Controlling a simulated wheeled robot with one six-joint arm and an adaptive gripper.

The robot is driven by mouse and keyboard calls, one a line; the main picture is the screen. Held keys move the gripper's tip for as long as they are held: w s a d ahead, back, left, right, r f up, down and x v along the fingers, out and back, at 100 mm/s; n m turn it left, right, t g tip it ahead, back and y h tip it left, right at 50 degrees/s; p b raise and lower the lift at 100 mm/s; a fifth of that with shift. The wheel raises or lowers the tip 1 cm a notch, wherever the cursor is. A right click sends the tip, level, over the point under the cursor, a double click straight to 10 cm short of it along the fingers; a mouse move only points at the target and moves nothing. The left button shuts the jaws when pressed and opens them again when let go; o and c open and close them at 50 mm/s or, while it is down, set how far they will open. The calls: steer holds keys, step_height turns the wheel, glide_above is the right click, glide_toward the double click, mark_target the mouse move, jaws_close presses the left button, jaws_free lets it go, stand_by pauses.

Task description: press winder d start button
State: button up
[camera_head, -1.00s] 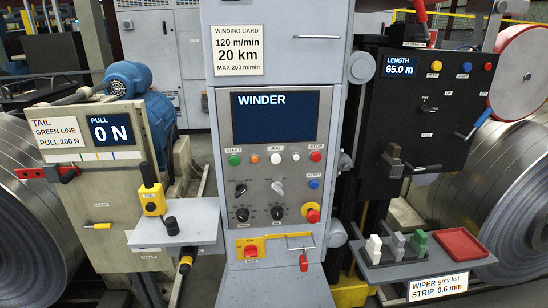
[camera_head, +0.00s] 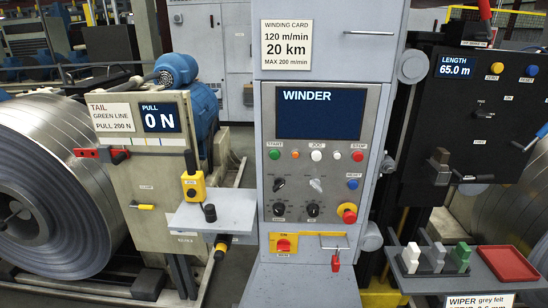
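The winder panel (camera_head: 318,222) stands upright in the middle of the head view, on a grey column, with a dark blue WINDER screen (camera_head: 319,113). The green button (camera_head: 274,155) under the label START is at the left end of its top button row. A small orange lamp or button (camera_head: 295,155), a white button (camera_head: 316,156) under JOG and a red STOP button (camera_head: 358,156) follow to the right. My gripper is not in view. Nothing covers the green button.
Below are selector knobs, a blue RESET button (camera_head: 352,185) and a red-and-yellow emergency stop (camera_head: 348,213). A grey shelf (camera_head: 228,212) with a yellow pendant (camera_head: 193,186) juts out at left. A tray shelf with felt blocks and a red tray (camera_head: 508,264) juts out at right.

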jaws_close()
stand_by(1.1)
